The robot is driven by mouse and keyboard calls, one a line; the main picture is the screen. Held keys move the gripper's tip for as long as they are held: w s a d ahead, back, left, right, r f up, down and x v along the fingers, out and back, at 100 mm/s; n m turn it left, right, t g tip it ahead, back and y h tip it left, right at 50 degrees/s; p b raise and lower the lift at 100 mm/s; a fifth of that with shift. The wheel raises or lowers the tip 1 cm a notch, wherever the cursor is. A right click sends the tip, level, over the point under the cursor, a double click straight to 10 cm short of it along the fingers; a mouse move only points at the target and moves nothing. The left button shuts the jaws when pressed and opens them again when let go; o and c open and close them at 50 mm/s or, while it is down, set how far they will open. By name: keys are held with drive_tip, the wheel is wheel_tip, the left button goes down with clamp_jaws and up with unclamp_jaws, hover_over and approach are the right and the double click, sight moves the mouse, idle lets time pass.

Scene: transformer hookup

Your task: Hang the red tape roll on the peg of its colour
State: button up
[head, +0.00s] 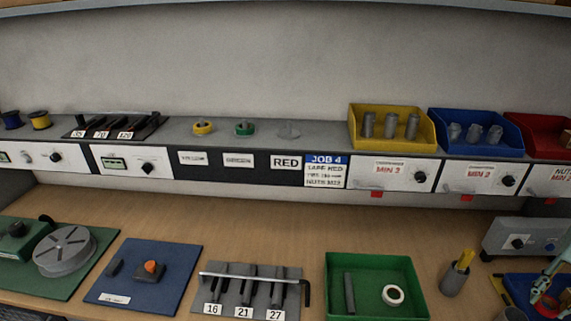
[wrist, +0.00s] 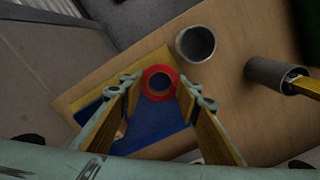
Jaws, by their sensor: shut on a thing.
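The red tape roll (wrist: 160,82) shows in the wrist view between the two fingertips of my gripper (wrist: 158,86), which is shut on it. The peg (head: 288,131) above the RED label (head: 286,162) stands bare on the shelf, far to the left of my gripper and higher. A yellow roll (head: 203,128) and a green roll (head: 244,128) sit on the pegs to its left.
A grey cup (wrist: 195,45) and a holder (wrist: 270,75) with a yellow-handled tool stand near my gripper. A green tray (head: 345,304) with a white ring is left of them. A grey box (head: 520,238) stands behind my gripper. Yellow (head: 392,143) and blue bins are right of the peg.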

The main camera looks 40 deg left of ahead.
drive_tip(key=shift+f, duration=0.1)
drive_tip(key=shift+f+b, duration=0.65)
drive_tip(key=shift+b, duration=0.1)
drive_tip(key=shift+w, duration=0.1)
idle(0.5)
